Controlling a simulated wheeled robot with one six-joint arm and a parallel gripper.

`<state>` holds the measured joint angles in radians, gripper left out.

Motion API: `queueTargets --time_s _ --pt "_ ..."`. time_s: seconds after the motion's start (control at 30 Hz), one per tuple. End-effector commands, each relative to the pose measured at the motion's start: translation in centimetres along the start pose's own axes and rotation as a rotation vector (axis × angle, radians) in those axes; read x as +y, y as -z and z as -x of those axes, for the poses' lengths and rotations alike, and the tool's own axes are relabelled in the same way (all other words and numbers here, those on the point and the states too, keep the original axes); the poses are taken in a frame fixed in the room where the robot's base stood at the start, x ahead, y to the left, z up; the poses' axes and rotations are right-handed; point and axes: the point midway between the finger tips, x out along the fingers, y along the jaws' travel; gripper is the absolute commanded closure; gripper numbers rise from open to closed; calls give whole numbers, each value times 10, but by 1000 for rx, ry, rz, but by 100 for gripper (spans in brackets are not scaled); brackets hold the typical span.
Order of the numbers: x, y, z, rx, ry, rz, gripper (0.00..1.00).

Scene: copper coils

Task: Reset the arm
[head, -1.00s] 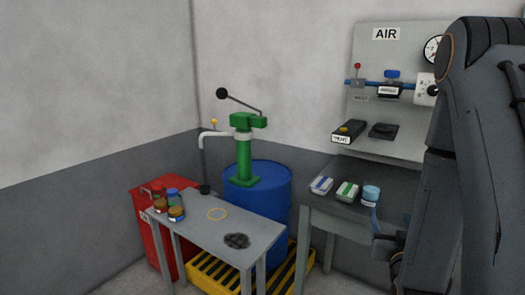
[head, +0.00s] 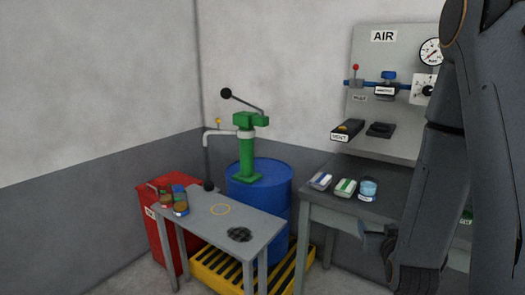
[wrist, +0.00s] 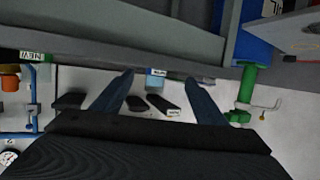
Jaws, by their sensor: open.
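My arm fills the right side of the head view, in front of the right bench and part of the AIR panel. My gripper (wrist: 162,92) shows in the wrist view with two dark blue fingers spread apart. Nothing is between the fingers.
A grey table (head: 205,222) with jars (head: 179,202) stands front left. Behind it are a red bin (head: 153,225), a blue drum (head: 270,205) and a green pump (head: 247,150). A grey panel (head: 365,60) has a gauge (head: 431,51).

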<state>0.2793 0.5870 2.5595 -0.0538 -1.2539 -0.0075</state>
Motion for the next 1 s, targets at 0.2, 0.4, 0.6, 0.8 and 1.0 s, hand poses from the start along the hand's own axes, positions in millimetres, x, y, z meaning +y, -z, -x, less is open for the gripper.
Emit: queueTargets --time_s 0.2,0.4,0.6,0.8,1.0 --pt "-30 -15 14 -246 45 24 34" --pt "-55 -35 54 -524 83 56 34" --pt "-74 -47 116 -802 113 97 34" --pt "-84 -50 190 -1059 135 144 34" --pt "-87 -47 239 -1209 144 173 34"
